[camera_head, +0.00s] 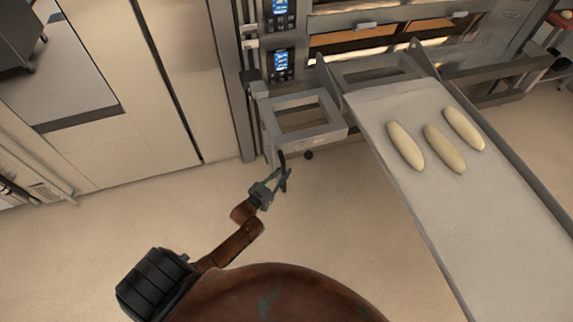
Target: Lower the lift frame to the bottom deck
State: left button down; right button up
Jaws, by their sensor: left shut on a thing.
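The grey lift frame (320,134) stands at the front of the deck oven, with an open square bracket at its left end. It supports the near-oven end of a long pale loading board (480,215). My left gripper (283,171) is just below the left bracket, shut on a small dark handle (281,157) there. The fingers partly hide the handle. A dark round knob (308,155) is just right of the gripper. My right gripper is not in view.
Three pale dough loaves (444,148) lie on the board. The oven (350,42) has lit decks behind the frame and blue control displays (281,64) at left. A grey rail (505,72) extends right. The floor (350,230) left of the board is clear.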

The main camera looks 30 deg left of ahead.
aim_at(284, 183)
pick_arm(q)
notch_tip(284, 183, down, 9)
jog(key=b, duration=0.5)
jog(key=shift+s+r, duration=0.1)
jog(key=shift+r, duration=0.05)
jog(key=shift+f+b, duration=0.4)
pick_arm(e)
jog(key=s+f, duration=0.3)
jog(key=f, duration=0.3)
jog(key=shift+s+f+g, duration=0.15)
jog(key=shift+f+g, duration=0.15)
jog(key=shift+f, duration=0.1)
pick_arm(q)
jog(key=shift+r, duration=0.15)
jog(key=c, duration=1.8)
grip_release()
jog(key=shift+c, duration=0.2)
jog(key=shift+s, duration=0.15)
jog(key=s+a, duration=0.1)
jog(key=s, duration=1)
jog(key=shift+s+a, duration=0.2)
jog(key=shift+s, duration=0.05)
